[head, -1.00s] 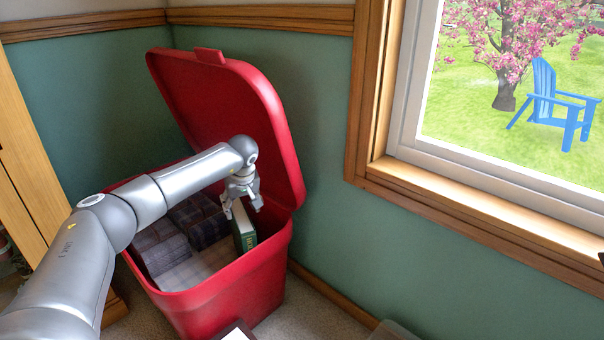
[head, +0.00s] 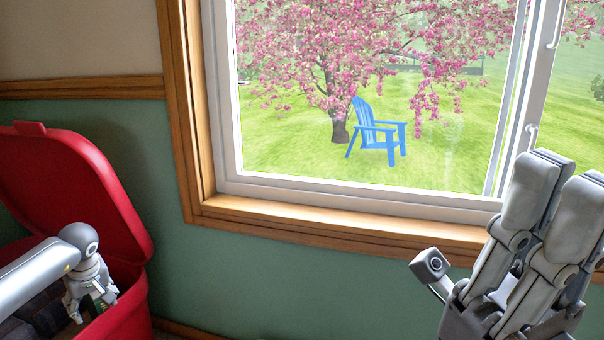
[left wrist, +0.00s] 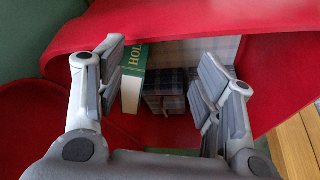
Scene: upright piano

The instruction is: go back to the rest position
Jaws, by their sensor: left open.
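My left gripper (head: 92,305) is at the opening of the red bin (head: 125,315), at the lower left of the head view. It is open. In the left wrist view, its fingers (left wrist: 158,85) are spread wide apart. A green book (left wrist: 133,78) with gold letters stands near the left finger; I cannot tell whether they touch. A sliver of the book also shows behind the gripper in the head view. My right gripper (head: 490,225) is large at the lower right of the head view, fingers pointing up. Whether it is open or shut is unclear.
The bin's red lid (head: 75,185) stands raised behind my left gripper. Dark plaid items (left wrist: 172,90) lie inside the bin. A blue chair (head: 375,133) is outside. The space between my two grippers looks clear.

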